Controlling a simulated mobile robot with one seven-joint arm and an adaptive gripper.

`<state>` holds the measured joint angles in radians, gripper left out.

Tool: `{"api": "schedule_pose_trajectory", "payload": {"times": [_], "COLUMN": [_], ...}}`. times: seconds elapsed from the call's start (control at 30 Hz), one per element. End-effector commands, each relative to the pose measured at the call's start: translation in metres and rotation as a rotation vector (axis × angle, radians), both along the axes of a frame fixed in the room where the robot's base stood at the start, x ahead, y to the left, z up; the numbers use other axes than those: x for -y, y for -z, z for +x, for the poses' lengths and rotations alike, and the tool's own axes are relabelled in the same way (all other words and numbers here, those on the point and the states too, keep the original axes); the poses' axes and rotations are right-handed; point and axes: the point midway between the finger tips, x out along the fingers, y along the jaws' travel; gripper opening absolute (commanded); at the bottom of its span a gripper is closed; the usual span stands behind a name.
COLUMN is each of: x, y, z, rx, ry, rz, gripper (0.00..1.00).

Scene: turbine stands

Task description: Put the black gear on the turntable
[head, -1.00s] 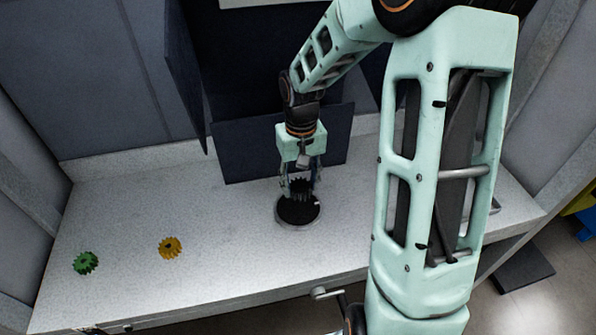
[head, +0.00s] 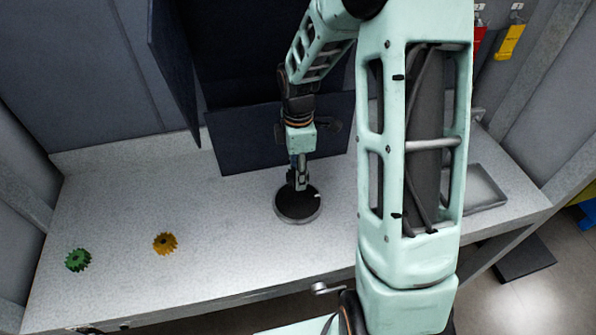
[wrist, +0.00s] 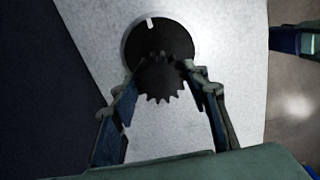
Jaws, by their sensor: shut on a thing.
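The black gear (wrist: 162,84) sits between my fingertips in the wrist view, with its teeth showing on the near side. My gripper (wrist: 161,88) is shut on it. The turntable (wrist: 160,30) is a dark round disc with a pale rim and a white mark, and the gear overlaps its near part in this view. In the head view, my gripper (head: 298,184) points down at the back edge of the turntable (head: 300,206). The gear is hard to make out there, dark against dark. I cannot tell whether it touches the disc.
A green gear (head: 78,260) and a yellow gear (head: 165,244) lie at the left on the pale bench (head: 215,215). A grey tray (head: 487,187) lies at the right, partly behind my arm. A dark panel (head: 240,140) stands behind the turntable.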

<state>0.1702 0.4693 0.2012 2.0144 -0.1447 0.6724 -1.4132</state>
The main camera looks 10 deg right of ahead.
Motion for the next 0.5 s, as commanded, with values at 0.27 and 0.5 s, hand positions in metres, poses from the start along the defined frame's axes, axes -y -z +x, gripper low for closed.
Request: {"api": "schedule_pose_trajectory", "payload": {"times": [0.27,0.5], "x": [0.000,0.000], "y": [0.011,0.038], "z": [0.001,0.001], "rx": [0.002,0.002], "ry": [-0.035,-0.034], "rz": [0.000,0.000], "gripper": [0.00,0.00]}}
